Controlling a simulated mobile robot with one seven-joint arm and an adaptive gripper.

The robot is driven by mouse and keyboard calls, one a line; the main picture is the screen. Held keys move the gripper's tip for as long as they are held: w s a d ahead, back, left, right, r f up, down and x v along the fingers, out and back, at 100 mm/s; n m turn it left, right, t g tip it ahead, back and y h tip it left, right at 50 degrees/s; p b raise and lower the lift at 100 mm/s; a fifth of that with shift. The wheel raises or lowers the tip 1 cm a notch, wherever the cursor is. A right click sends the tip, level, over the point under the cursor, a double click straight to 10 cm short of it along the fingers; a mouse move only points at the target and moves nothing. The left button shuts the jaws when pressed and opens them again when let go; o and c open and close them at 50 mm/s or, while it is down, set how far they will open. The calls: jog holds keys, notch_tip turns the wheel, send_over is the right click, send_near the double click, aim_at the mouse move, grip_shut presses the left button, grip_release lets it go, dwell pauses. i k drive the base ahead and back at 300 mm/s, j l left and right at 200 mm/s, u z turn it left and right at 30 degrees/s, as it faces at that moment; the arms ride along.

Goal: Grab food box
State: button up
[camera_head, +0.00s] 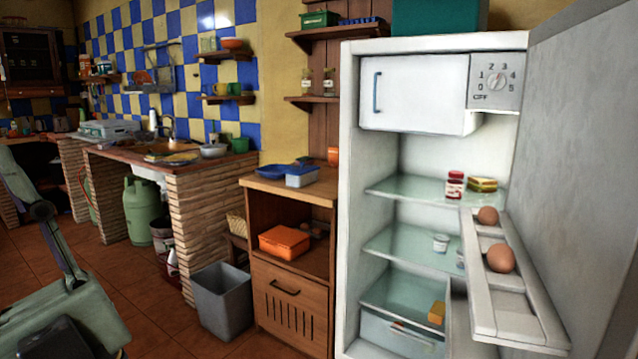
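An orange lidded box (285,242) sits on the open shelf of the wooden cabinet, left of the fridge. A blue box with a pale lower part (301,176) stands on the cabinet top, with a darker blue container (272,171) beside it. These look like food boxes; I cannot tell which one the task names. Parts of my arm show at the left edge and lower left, apart from the boxes. My gripper is not in view.
The fridge (349,200) stands open at the right, its door with eggs (500,258) swung out. The wooden cabinet (289,300) stands beside it. A grey bin (222,300) is on the floor left of the cabinet. The tiled floor (150,310) before the brick counter is clear.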

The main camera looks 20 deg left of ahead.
aim_at(292, 181)
jog(key=i+j+z, duration=0.2)
jog(key=j, duration=0.4)
jog(key=j+z, duration=0.25)
jog(key=j, duration=0.3)
jog(key=i+j+z, duration=0.2)
jog(key=j, duration=0.4)
jog(key=j+z, duration=0.25)
jog(key=j, duration=0.3)
jog(key=i+j+z, duration=0.15)
jog(key=j, duration=0.25)
jog(key=j+z, duration=0.15)
jog(key=j, duration=0.2)
jog(key=i+j+z, duration=0.15)
jog(key=j, duration=0.3)
jog(key=i+j+z, duration=0.1)
jog(key=j, duration=0.55)
jog(key=i+j+z, duration=0.1)
jog(key=j, duration=0.55)
